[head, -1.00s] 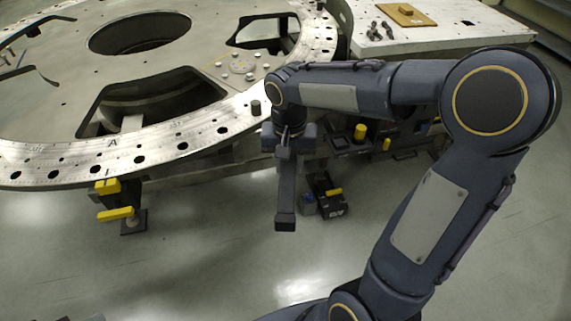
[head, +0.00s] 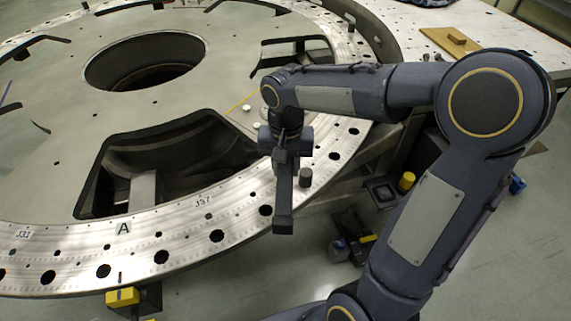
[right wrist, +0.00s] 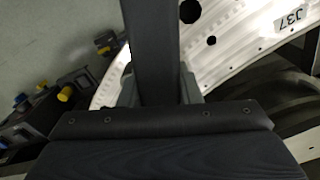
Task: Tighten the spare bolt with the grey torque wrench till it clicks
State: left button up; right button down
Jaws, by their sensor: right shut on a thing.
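My right gripper (head: 285,158) points down over the front right rim of the turret plate (head: 180,232). It is shut on a long dark grey bar, which looks like the torque wrench (head: 283,205). The bar also crosses the upper middle of the right wrist view (right wrist: 150,45); its working end cannot be made out. A short dark upright cylinder (head: 305,177), perhaps the spare bolt, stands on the rim just right of the bar. A gap between them cannot be judged. My left gripper is not in view.
The rim has several bolt holes and labels, "A" (head: 123,228) among them. A large opening (head: 170,165) lies left of the gripper. Yellow-topped parts (head: 407,181) sit below the rim.

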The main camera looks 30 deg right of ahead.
jog(key=shift+w, duration=0.1)
jog(key=shift+f+b, duration=0.3)
jog(key=shift+b, duration=0.1)
jog(key=shift+f+b, duration=1.85)
jog(key=shift+f, duration=0.45)
jog(key=shift+s+a, duration=0.1)
jog(key=shift+s, duration=0.15)
jog(key=shift+f+b, duration=0.45)
jog(key=shift+f, duration=0.25)
dwell(0.5)
jog(key=shift+w+a, duration=0.1)
dwell(0.3)
jog(key=shift+w+a+m, duration=0.55)
jog(key=shift+w+a, duration=0.2)
jog(key=shift+a, duration=0.25)
jog(key=shift+w+a+m, duration=0.55)
jog(key=shift+w+a, duration=0.15)
jog(key=shift+a, duration=0.25)
